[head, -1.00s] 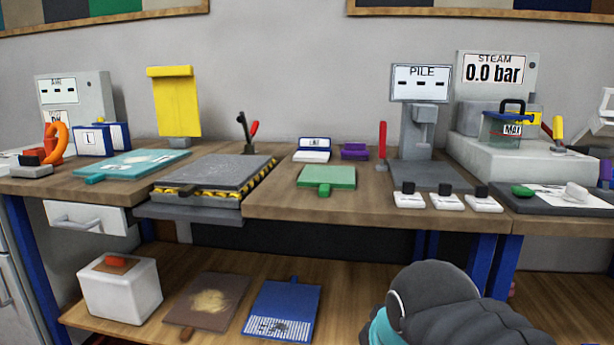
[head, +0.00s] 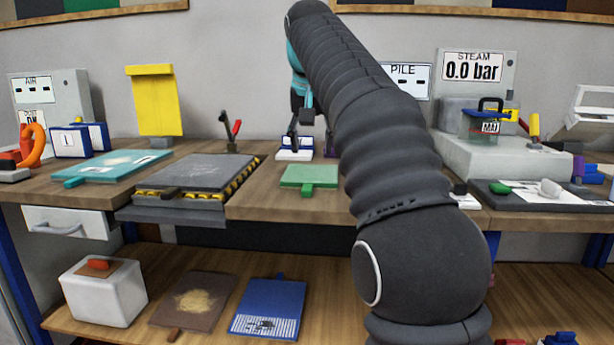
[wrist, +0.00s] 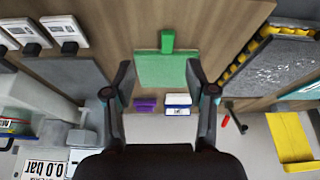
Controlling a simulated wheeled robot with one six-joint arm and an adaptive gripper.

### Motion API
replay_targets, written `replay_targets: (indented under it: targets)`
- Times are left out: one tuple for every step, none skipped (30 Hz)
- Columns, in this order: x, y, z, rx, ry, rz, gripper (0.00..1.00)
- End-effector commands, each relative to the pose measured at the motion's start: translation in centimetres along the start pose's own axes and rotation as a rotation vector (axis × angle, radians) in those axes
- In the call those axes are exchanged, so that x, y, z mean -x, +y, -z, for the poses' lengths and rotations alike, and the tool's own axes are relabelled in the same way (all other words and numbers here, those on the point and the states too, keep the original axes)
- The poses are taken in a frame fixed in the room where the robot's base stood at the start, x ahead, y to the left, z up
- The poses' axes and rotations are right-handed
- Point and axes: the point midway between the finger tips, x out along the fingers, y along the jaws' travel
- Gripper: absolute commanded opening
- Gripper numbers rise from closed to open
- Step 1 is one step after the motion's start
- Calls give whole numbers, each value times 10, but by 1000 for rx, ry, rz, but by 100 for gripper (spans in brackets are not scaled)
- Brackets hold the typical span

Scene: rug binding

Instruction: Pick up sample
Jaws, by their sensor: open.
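No object in view is plainly labelled as the sample. A green board with a short handle (head: 309,177) lies flat on the workbench. In the wrist view the green board (wrist: 165,70) shows between my spread fingers. My gripper (wrist: 160,66) is open and empty, above the bench. In the head view my gripper (head: 308,138) is small and partly covered by my arm, in front of a white and blue block (head: 294,154). A purple block (wrist: 146,104) lies beside the white and blue block (wrist: 178,103). White tiles with dark grips (wrist: 69,32) lie left of the board in the wrist view.
A grey plate press with yellow-black edging (head: 190,173) stands left of the green board. A teal board (head: 115,165) lies farther left. A steam unit (head: 490,150) stands at the right. A lower shelf holds a white box (head: 103,292) and a blue board (head: 268,308).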

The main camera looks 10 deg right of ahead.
Motion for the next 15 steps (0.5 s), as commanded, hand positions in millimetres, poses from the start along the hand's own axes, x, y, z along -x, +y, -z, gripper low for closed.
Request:
replay_targets:
  targets:
    - [-2, -4, 10, -10, -1, -3, 56]
    - [-2, -5, 14, -17, -2, -5, 56]
    - [-3, -7, 18, -24, -5, -8, 56]
    - [-3, -8, 21, -29, -5, -9, 56]
    - [-4, -9, 23, -33, -6, -10, 56]
    - [-4, -10, 25, -38, -7, -12, 56]
    - [-4, -10, 26, -41, -8, -13, 56]
    - [-5, -11, 28, -44, -7, -13, 56]
    - [-5, -11, 28, -47, -9, -14, 56]
    - [-6, -11, 29, -48, -9, -15, 56]
    - [-7, -11, 29, -49, -9, -15, 56]
    - [-9, -11, 29, -50, -10, -16, 56]
    - [-10, -11, 29, -51, -9, -16, 56]
    - [-13, -11, 29, -51, -10, -16, 56]
    - [-17, -11, 29, -51, -11, -16, 56]
